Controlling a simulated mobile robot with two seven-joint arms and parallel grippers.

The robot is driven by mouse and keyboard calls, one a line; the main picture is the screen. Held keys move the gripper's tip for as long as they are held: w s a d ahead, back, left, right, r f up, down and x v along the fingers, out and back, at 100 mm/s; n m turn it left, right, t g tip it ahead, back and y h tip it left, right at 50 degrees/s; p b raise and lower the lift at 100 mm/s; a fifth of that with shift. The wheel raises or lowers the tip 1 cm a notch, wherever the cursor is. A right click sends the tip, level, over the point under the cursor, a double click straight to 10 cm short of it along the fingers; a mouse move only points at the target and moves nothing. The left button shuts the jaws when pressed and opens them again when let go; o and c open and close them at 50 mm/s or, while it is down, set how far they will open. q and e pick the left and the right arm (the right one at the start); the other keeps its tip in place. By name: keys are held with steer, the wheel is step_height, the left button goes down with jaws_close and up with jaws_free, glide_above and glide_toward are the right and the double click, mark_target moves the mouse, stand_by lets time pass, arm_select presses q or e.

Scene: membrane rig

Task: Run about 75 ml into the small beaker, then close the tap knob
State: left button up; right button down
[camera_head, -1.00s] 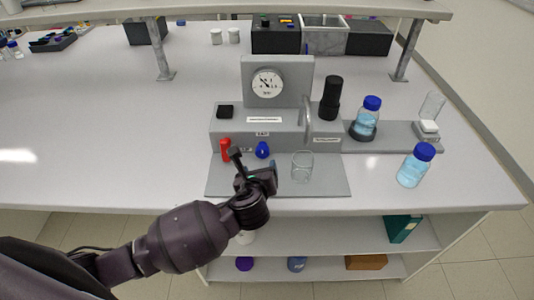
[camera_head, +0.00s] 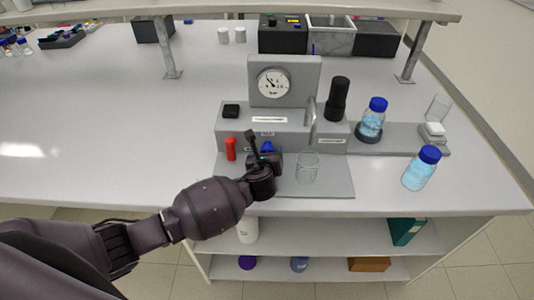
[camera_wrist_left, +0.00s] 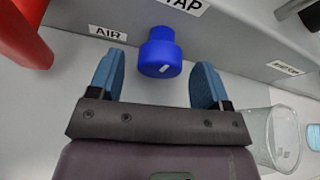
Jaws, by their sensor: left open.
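The blue tap knob (camera_head: 268,146) sits on the front of the grey rig, mostly hidden behind my left gripper in the head view. In the left wrist view the knob (camera_wrist_left: 160,52) shows below the TAP label, with its front between the two blue fingers. My left gripper (camera_wrist_left: 158,66) is open, with a gap on each side of the knob. In the head view the left gripper (camera_head: 262,154) is just in front of the rig. The small clear beaker (camera_head: 307,168) stands right of it and looks empty; it also shows in the wrist view (camera_wrist_left: 278,138).
A red handle (camera_head: 230,149) stands left of the knob. A round gauge (camera_head: 273,84) is on the rig's back panel. A blue-capped bottle (camera_head: 372,117) stands on the rig's right end, another bottle (camera_head: 421,168) on the bench. The bench left of the rig is clear.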

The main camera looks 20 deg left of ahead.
arm_select(q)
steer(key=shift+w+a+f, duration=0.1)
steer(key=shift+w+f, duration=0.05)
steer(key=shift+w, duration=0.25)
steer(key=c, duration=0.9)
steer(key=shift+n+t+h, duration=0.3)
steer(key=shift+n+h, duration=0.4)
steer(key=shift+n, duration=0.2)
steer(key=o, duration=0.9)
